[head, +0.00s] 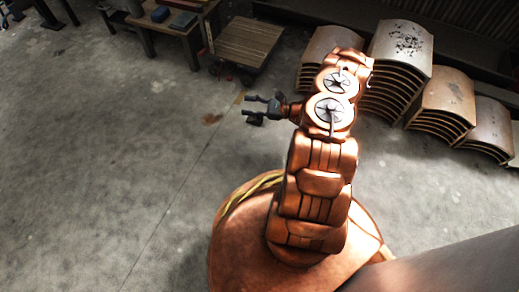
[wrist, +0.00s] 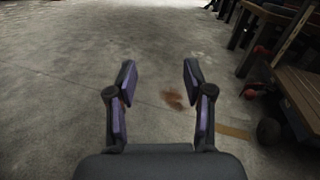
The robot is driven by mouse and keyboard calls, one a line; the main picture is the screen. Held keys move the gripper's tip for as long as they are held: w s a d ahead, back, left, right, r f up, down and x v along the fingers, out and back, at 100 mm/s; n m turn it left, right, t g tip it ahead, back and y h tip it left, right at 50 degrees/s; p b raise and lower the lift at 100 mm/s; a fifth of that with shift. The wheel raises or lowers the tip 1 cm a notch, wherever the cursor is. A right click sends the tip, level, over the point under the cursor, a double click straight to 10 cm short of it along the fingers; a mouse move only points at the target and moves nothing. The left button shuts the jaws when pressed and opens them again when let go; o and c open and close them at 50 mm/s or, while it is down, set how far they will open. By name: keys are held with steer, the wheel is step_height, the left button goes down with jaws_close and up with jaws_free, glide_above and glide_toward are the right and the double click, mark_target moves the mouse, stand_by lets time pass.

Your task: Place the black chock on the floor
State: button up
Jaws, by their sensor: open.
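My gripper (head: 247,105) is held out to the left of my arm in the head view, above the concrete floor (head: 120,160). In the wrist view, my gripper (wrist: 158,80) has its two dark fingers with purple pads spread apart. Nothing sits between them, and only floor shows beyond. I cannot make out the black chock for certain in either view. A small dark block (head: 160,14) lies on the workbench at the top of the head view, but I cannot tell whether it is the chock.
The workbench (head: 150,30) also bears a blue item (head: 183,20). A wooden cart (head: 248,42) stands beside it and shows at the right of the wrist view (wrist: 305,95). Stacked curved panels (head: 400,50) fill the upper right. The floor at left is open, with a rusty stain (wrist: 173,99).

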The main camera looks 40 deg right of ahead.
steer(key=s+a+r+n+g+y, duration=0.1)
steer(key=a+r+n+g+y, duration=0.2)
steer(key=a+r+n+g, duration=0.75)
steer(key=s+a+r+n+g+h, duration=0.3)
steer(key=s+a+r+n+g, duration=0.1)
steer(key=s+a+r, duration=0.55)
steer(key=s+a+r+n+g+h, duration=0.35)
steer(key=s+r+n+h, duration=0.2)
steer(key=s, duration=0.45)
steer(key=s+d+r+n+t+h, duration=0.1)
steer(key=s+d+r+n+h, duration=0.1)
steer(key=s, duration=0.3)
steer(key=s+d+r+n+t+h, duration=0.1)
steer(key=s+d+r+n+h, duration=0.1)
steer(key=s+h, duration=0.3)
steer(key=shift+s+d+n+t, duration=0.3)
steer(key=shift+s+d+n, duration=0.2)
steer(key=shift+s+d, duration=0.3)
steer(key=shift+r+h, duration=0.1)
steer(key=shift+h, duration=0.15)
